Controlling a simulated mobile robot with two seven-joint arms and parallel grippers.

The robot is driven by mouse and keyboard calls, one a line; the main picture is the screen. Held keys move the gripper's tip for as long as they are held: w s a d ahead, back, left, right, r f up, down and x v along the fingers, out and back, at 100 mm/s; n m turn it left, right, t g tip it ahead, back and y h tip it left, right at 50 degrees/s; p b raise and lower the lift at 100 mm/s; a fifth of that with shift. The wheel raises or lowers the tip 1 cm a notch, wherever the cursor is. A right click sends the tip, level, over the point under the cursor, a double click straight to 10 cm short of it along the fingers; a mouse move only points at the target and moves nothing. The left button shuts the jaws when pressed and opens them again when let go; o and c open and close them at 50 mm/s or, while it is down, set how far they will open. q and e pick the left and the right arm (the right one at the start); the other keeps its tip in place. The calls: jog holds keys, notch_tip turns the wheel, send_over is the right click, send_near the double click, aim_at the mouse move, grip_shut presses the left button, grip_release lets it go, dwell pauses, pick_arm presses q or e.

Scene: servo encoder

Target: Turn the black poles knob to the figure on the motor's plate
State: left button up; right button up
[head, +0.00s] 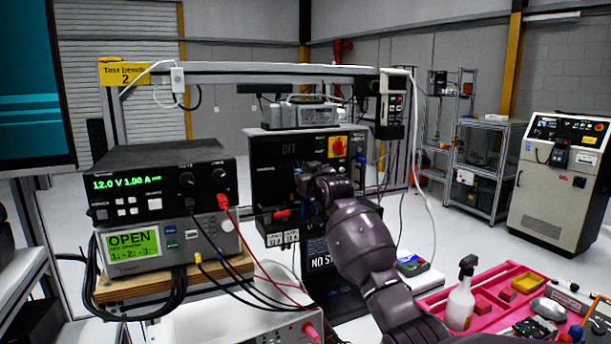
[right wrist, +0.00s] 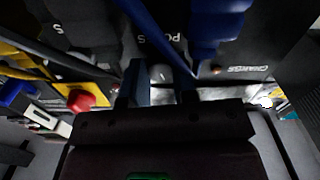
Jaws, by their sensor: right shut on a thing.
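The black poles knob (right wrist: 160,73) shows in the right wrist view, below a partly hidden label whose letters begin "PO". My right gripper (right wrist: 160,90) is shut on it, one finger on each side. The knob's pointer and scale figures cannot be read. In the head view my right arm reaches from the lower right to the black panel (head: 275,180), and its gripper hides the knob. I cannot make out the motor's plate. My left gripper is not in view.
A power supply (head: 160,185) stands on a grey meter (head: 165,245) at the left, with several cables in front. Blue and yellow cables (right wrist: 150,30) pass close to my right gripper. A pink tray (head: 515,280) with a spray bottle (head: 461,300) is at the lower right.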

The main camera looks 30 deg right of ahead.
dwell(0.4)
jog(key=o, duration=0.9)
jog(key=shift+o, duration=0.2)
jog(key=shift+s, duration=0.1)
jog(key=s+b, duration=0.2)
jog(key=s, duration=0.8)
jog(key=shift+s+a, duration=0.3)
